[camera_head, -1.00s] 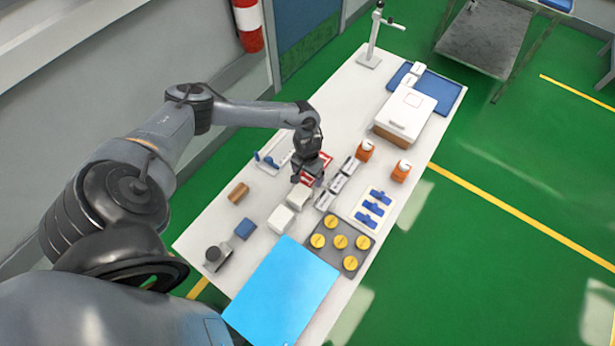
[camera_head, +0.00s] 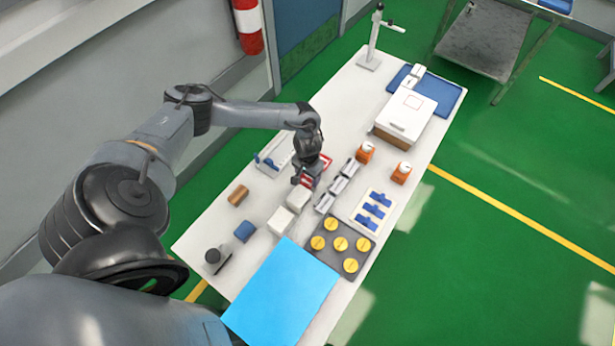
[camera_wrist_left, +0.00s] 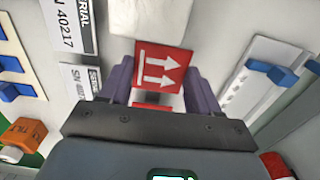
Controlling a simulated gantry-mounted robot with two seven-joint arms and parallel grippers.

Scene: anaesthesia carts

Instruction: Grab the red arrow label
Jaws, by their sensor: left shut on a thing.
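The red label (camera_wrist_left: 160,67) with white upward arrows sits between the two fingers of my left gripper (camera_wrist_left: 160,90) in the left wrist view. The fingers are shut on it, one at each side. In the head view my left gripper (camera_head: 306,180) is over the middle of the white table. I cannot tell how far the label is off the table. My right gripper is not in view.
White blocks (camera_head: 281,221) stand just in front of the gripper. A grey tray of yellow discs (camera_head: 330,256) and a blue mat (camera_head: 280,292) lie nearer.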

